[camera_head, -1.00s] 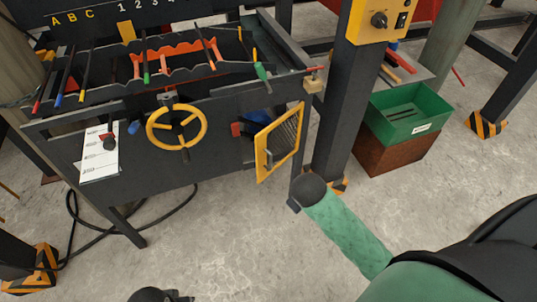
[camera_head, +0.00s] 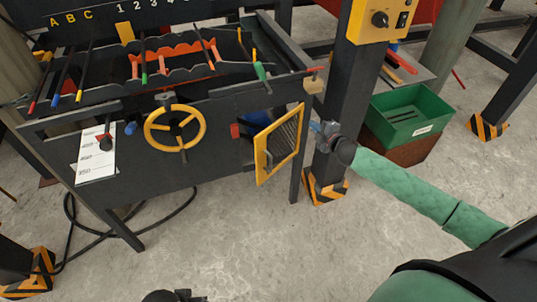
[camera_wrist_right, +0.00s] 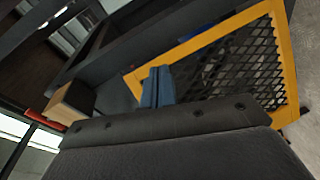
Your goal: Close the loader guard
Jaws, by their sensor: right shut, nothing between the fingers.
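The loader guard (camera_head: 278,143) is a yellow-framed mesh door on the front of the dark machine. It stands swung open, with the opening (camera_head: 254,124) behind it showing something blue inside. My right gripper (camera_head: 318,128) is just right of the guard's outer edge, shut and empty, near the dark post. In the right wrist view its blue fingertips (camera_wrist_right: 157,87) are together in front of the guard's mesh and frame (camera_wrist_right: 195,42); I cannot tell whether they touch it. At the bottom edge of the head view a dark part shows, possibly my left gripper, too cut off to judge.
A yellow handwheel (camera_head: 175,128) is on the machine front, left of the guard. A dark post (camera_head: 345,100) with a yellow control box (camera_head: 380,20) stands behind my right gripper. A green bin (camera_head: 408,113) sits on a brown box at right.

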